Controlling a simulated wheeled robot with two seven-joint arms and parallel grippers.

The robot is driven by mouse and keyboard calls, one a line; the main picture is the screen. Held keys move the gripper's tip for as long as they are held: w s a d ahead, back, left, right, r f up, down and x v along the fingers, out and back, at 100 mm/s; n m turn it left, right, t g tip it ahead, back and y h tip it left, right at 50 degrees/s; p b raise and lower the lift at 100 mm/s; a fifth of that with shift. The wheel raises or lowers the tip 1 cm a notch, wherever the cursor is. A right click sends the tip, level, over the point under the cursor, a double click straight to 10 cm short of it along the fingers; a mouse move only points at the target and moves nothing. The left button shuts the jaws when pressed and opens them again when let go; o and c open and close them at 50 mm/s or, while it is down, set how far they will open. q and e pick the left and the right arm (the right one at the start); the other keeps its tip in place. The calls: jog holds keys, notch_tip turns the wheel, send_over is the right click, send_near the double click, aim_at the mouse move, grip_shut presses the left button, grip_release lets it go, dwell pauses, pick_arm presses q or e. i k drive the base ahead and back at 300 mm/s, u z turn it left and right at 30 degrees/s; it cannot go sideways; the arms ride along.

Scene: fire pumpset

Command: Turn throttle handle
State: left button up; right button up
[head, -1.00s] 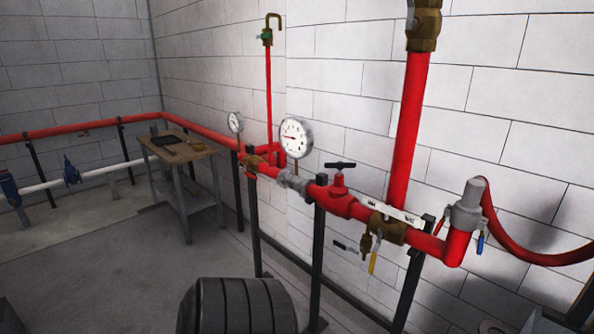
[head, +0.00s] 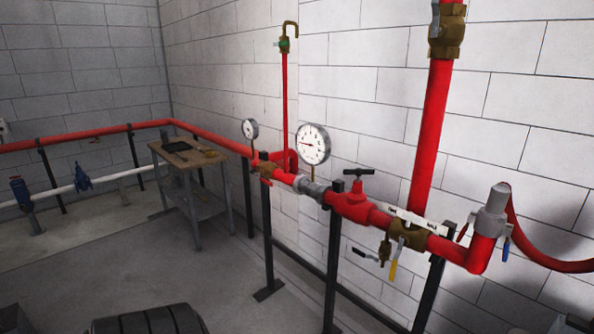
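A black T-shaped handle (head: 359,172) sits on top of a red valve (head: 356,201) in the horizontal red pipe, right of centre in the head view. A white lever (head: 418,219) with small dark labels lies along the pipe above a brass valve (head: 408,235), just to the right. I cannot tell from the picture which of these is the throttle handle. Neither of my grippers is in view. Nothing is seen touching either handle.
A round gauge (head: 313,144) stands on the pipe, with a smaller gauge (head: 250,129) farther left. Small levers with yellow (head: 393,270) and blue (head: 506,249) grips hang lower. Dark posts carry the pipe. A wooden-topped workbench (head: 225,155) stands behind left; open floor lies before it.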

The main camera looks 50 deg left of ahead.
aim_at(358, 172)
jog(key=u, duration=1)
jog(key=i, duration=0.15)
